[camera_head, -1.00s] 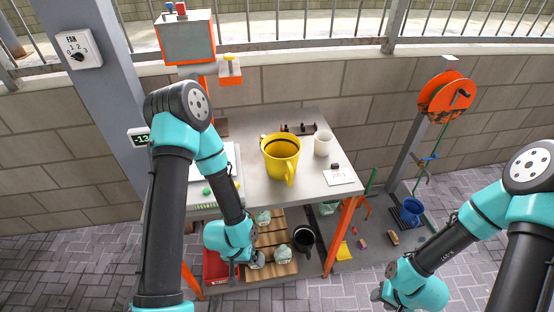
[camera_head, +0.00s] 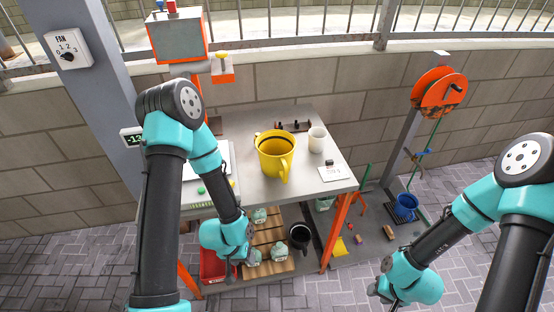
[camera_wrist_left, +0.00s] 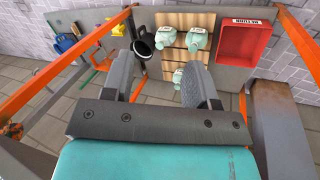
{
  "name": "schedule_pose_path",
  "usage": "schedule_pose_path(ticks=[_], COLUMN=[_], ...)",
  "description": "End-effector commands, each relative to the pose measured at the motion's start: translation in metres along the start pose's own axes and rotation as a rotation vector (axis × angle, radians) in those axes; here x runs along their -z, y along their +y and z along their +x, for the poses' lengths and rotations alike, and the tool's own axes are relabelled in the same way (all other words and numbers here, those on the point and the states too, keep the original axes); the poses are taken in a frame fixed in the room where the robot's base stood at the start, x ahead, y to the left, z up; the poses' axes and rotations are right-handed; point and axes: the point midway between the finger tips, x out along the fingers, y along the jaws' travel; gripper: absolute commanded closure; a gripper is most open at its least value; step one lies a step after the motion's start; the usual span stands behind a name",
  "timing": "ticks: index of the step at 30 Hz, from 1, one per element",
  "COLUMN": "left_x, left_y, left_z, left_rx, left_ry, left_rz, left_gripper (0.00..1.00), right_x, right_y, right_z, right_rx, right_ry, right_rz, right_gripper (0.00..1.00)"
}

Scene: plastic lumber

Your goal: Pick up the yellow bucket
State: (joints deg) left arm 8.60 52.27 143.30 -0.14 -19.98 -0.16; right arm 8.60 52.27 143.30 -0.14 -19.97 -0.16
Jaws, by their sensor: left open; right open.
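The yellow bucket (camera_head: 275,158) stands upright on the grey table (camera_head: 262,193), with its handle facing front. My left gripper (camera_head: 243,264) hangs in front of the table, below the tabletop and lower left of the bucket. In the left wrist view, its two fingers (camera_wrist_left: 157,78) are apart with nothing between them. The bucket does not show in that view. My right gripper (camera_head: 388,296) is at the lower right, well away from the table and bucket. Its fingers are small and partly hidden there.
A white cup (camera_head: 317,140) stands close to the bucket's right, and a white card (camera_head: 333,174) lies near the table's right edge. The lower shelf holds a red bin (camera_head: 213,265), a black bucket (camera_head: 300,236) and wooden slats. A blue bucket (camera_head: 405,205) stands at right.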

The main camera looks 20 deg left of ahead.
Motion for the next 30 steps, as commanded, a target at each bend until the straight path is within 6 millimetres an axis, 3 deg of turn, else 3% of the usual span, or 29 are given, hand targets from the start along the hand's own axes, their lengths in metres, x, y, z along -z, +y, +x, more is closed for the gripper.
schedule_pose_path(ticks=[6,17,23,30], left_x=[0.0,0.006,0.028,0.053], left_y=[0.0,0.005,0.036,0.102], left_z=[0.0,-0.006,-0.03,-0.071], left_rx=[0.0,0.004,0.004,-0.046], left_ry=[0.0,-0.01,-0.067,-0.158], left_rz=[0.0,0.027,0.146,0.327], left_gripper=[0.67,0.67,0.67,0.67], right_x=[0.0,0.0,0.0,0.0], right_y=[0.0,0.0,0.0,0.0], right_z=[0.0,0.0,0.0,0.0], right_rx=[0.0,0.0,0.0,0.0], right_ry=[0.0,0.0,0.0,0.0], right_rz=[0.0,0.0,0.0,0.0], right_gripper=[0.57,0.57,0.57,0.57])
